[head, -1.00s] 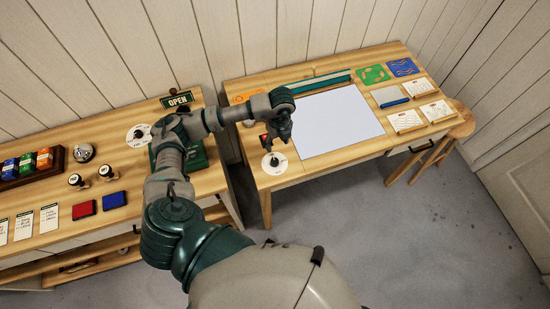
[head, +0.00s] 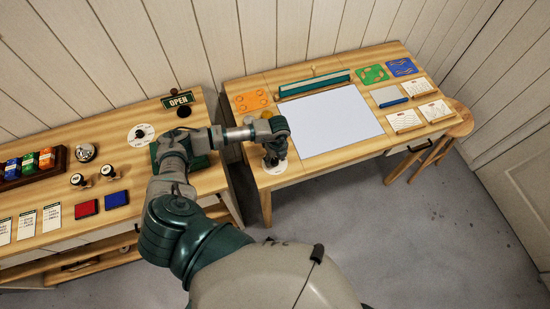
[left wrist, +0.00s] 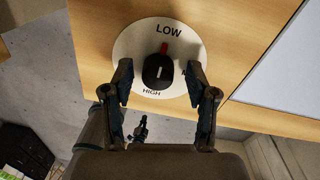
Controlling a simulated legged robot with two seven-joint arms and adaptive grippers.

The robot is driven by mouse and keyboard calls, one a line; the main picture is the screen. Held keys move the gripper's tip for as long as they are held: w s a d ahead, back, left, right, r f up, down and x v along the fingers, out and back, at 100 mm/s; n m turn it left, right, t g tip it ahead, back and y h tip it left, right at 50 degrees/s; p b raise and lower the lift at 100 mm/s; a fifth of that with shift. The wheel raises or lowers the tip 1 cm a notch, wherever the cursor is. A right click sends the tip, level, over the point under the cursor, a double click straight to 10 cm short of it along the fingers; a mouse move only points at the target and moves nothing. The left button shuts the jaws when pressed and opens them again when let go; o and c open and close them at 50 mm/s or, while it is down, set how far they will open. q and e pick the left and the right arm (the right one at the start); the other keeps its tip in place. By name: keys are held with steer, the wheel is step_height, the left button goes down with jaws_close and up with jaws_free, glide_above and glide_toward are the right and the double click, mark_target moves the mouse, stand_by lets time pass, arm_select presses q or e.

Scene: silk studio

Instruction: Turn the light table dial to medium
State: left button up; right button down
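The light table's dial is a white disc (left wrist: 130,50) with a black knob (left wrist: 158,70) at its middle. In the left wrist view LOW is printed at the top and HIGH at the bottom; a label on the right is mostly hidden by a finger. The knob's red pointer (left wrist: 165,48) points up toward LOW. My left gripper (left wrist: 158,84) is open, with one finger on each side of the knob and visible gaps between. In the head view the left gripper (head: 273,158) covers most of the dial.
The light table's white panel (head: 330,122) lies just right of the dial. A green bar (head: 315,84), colored cards and wooden blocks with paper sit around it. The left table holds an OPEN sign (head: 178,100), a bell (head: 85,152), stamps and ink pads.

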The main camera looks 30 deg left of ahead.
arm_select(q)
steer(key=c, duration=0.8)
jaws_close()
steer(key=shift+a, duration=0.1)
